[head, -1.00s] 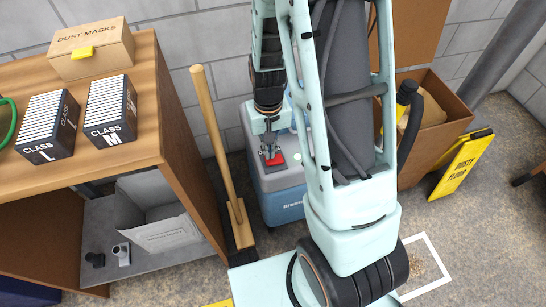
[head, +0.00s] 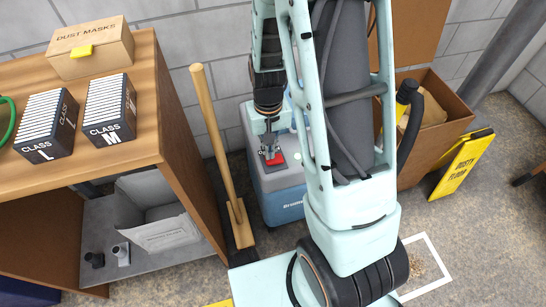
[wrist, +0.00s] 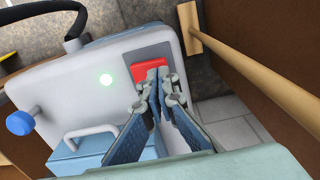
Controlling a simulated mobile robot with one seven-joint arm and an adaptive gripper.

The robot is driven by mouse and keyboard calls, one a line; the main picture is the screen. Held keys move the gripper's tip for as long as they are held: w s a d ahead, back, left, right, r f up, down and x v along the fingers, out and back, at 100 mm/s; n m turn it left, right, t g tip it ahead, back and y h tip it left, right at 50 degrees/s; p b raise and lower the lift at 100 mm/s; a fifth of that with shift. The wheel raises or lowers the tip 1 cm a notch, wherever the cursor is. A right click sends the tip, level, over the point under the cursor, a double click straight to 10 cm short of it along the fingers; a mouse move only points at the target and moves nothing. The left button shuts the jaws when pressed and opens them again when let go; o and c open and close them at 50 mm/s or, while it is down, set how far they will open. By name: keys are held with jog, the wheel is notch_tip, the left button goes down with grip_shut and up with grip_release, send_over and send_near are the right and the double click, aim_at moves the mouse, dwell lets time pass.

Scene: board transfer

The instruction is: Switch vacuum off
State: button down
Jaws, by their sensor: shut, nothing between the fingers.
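The vacuum (head: 282,190) is a blue and grey box on the floor behind my arm. On its top a red rocker switch (wrist: 149,68) sits in a dark plate, and the switch also shows in the head view (head: 275,159). In the head view my gripper (head: 269,152) points down over the switch.
A broom handle (head: 212,135) leans beside the vacuum at its left. A wooden bench (head: 150,110) stands further left with filter boxes. A cardboard box (head: 440,125) and a yellow floor sign (head: 462,163) stand at right. A blue knob (wrist: 20,123) and black hose are on the vacuum.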

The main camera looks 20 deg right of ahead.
jog(key=shift+f+b, duration=0.7)
jog(key=shift+f, duration=0.3)
jog(key=shift+r, duration=0.1)
notch_tip(320, 180, up, 7)
jog(key=p, duration=0.6)
dwell(0.4)
dwell(0.4)
